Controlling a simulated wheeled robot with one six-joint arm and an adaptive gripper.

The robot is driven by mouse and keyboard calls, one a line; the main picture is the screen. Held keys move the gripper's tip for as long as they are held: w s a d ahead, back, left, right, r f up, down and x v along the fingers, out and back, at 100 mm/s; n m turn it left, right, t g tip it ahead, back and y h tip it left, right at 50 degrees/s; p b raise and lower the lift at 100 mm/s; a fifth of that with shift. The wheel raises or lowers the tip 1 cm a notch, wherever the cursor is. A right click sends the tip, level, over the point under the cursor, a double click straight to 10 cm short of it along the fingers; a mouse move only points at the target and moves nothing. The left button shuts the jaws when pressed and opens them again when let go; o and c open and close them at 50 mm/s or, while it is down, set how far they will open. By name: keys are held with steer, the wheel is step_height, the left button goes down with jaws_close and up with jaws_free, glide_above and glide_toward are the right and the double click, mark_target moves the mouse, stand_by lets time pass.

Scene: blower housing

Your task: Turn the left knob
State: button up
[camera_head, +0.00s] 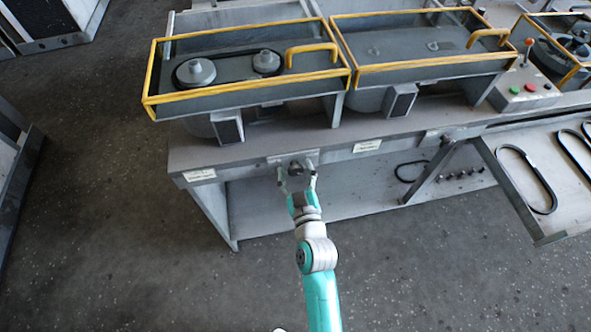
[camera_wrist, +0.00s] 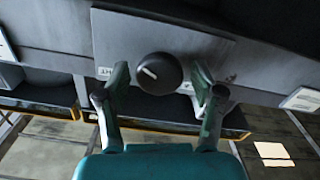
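The left knob (camera_wrist: 160,73) is round and black with a white pointer line, on a grey plate (camera_wrist: 205,45) on the front of the bench. In the wrist view the pointer slants toward the upper left. My gripper (camera_wrist: 160,84) is open, with one finger on each side of the knob and a visible gap on both sides. I cannot tell how far the fingertips reach along the knob's depth. In the head view my gripper (camera_head: 296,178) is at the bench's front edge, and the dark knob (camera_head: 296,168) shows between its fingers.
The grey bench (camera_head: 235,157) carries two yellow-framed housings, the left one (camera_head: 250,88) with pulleys and a belt. A control box (camera_head: 524,90) with red and green buttons stands at the right. A tilted panel (camera_head: 535,200) with belts juts out at the right.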

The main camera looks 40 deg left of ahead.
steer(key=c, duration=0.9)
steer(key=shift+m, duration=0.3)
steer(key=m, duration=0.5)
steer(key=shift+w+d, duration=0.1)
steer(key=m, duration=0.6)
steer(key=shift+w+d, duration=0.1)
steer(key=shift+m, duration=0.3)
steer(key=o, duration=1.1)
